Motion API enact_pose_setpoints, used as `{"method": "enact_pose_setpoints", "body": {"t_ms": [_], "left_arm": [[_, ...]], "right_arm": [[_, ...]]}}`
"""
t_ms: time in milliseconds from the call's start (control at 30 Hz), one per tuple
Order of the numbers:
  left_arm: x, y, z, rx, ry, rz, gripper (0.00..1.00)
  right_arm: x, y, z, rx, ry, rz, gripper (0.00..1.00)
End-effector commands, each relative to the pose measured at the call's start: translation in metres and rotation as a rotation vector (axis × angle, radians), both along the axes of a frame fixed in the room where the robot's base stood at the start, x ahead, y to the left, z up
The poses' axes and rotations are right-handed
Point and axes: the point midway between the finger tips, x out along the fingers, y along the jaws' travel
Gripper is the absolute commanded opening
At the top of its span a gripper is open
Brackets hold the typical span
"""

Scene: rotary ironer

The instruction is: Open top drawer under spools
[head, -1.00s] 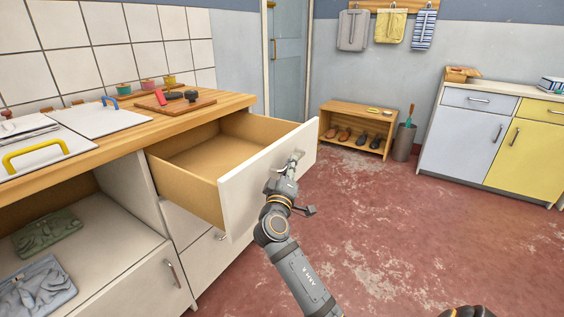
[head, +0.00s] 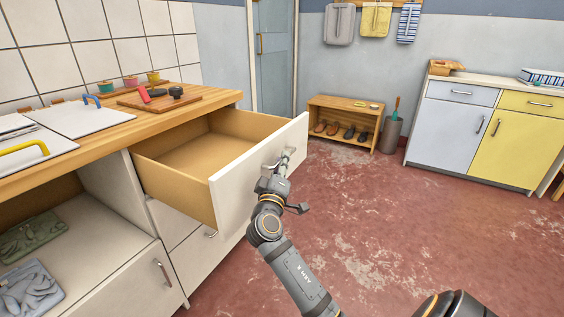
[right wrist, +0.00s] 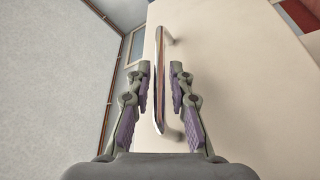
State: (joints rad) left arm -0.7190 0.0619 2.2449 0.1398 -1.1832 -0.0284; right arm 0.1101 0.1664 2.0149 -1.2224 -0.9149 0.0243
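The top drawer, with a white front (head: 240,190) and wooden sides, is pulled far out from under the wooden counter, and its visible inside (head: 200,155) is empty. Its metal bar handle (right wrist: 158,118) stands between the fingers of my right gripper (right wrist: 161,85) in the right wrist view. In the head view my right gripper (head: 280,165) is at the drawer front. The green, pink and yellow spools (head: 131,82) stand at the back of the counter. My left gripper is not in view.
A lower drawer (head: 195,255) is shut. An open compartment (head: 85,215) on the left holds folded cloths. A wooden board (head: 160,98) lies on the counter (head: 110,130). A shoe bench (head: 345,105) and a grey-yellow cabinet (head: 480,130) stand farther off. The red floor (head: 400,220) is clear.

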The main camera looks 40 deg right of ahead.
Motion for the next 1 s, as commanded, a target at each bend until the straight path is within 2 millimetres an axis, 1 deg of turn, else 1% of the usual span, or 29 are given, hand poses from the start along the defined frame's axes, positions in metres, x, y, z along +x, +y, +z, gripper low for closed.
{"method": "enact_pose_setpoints", "body": {"t_ms": [200, 300, 400, 567, 1000], "left_arm": [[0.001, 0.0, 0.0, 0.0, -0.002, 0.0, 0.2], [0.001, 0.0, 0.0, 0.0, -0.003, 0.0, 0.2], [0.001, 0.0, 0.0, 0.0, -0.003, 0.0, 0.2], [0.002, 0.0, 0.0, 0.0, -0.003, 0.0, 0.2], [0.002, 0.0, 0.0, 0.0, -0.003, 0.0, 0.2]], "right_arm": [[-0.026, 0.03, -0.011, 0.009, 0.0, 0.001, 0.21], [-0.036, 0.04, -0.014, 0.008, 0.0, 0.0, 0.21], [-0.042, 0.047, -0.015, 0.005, 0.001, -0.001, 0.21], [-0.046, 0.051, -0.015, 0.001, -0.001, -0.001, 0.21], [-0.046, 0.051, -0.015, 0.001, 0.0, -0.001, 0.21]]}}
